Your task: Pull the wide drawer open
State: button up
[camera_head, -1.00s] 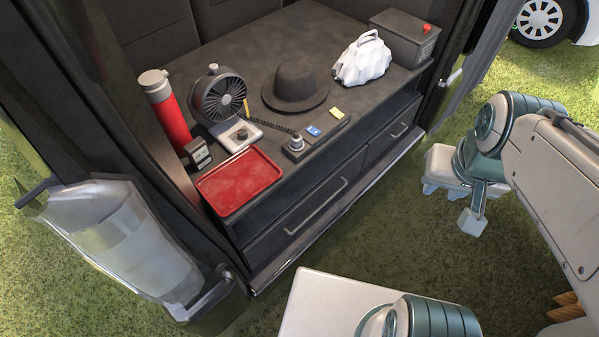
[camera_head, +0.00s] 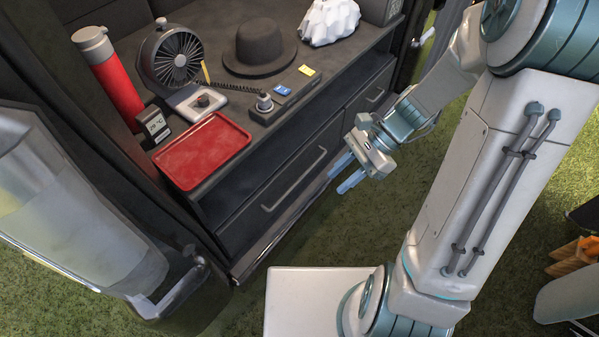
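The wide drawer (camera_head: 255,207) is the dark left-hand front under the counter, with a long grey bar handle (camera_head: 295,181). It looks shut, its front flush with the unit. My gripper (camera_head: 347,176) is just to the right of the handle, in front of the drawer unit. Its two pale blue fingers point left toward the drawer and are apart, with nothing between them. The fingers look apart from the handle. Nothing hides the handle.
A narrower drawer (camera_head: 370,97) with its own handle lies to the right. On the counter are a red tray (camera_head: 202,151), a fan (camera_head: 171,56), a black hat (camera_head: 259,48), a red cylinder (camera_head: 112,78) and a white bag (camera_head: 329,22). Grass (camera_head: 400,215) lies open in front.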

jog(key=w+a+f+m+t+y+b, duration=0.1)
jog(key=w+f+m+t+y+b, duration=0.25)
jog(key=f+m, duration=0.5)
jog(key=w+a+f+m+y+b, duration=0.1)
jog(key=w+f+m+y+b, duration=0.35)
jog(key=f, duration=0.65)
jog(key=m+t+b, duration=1)
jog(key=m+t, duration=0.3)
jog(key=m, duration=0.4)
send_near(299, 179)
jog(key=b+x, duration=0.1)
jog(key=x, duration=0.2)
jog(key=b+x, duration=0.1)
jog(key=x, duration=0.2)
jog(key=b+x, duration=0.2)
jog(key=x, duration=0.1)
jog(key=shift+w+a+f, duration=0.2)
jog(key=shift+a+f, duration=0.05)
jog(key=shift+a, duration=0.1)
jog(key=shift+c, duration=0.3)
grip_shut()
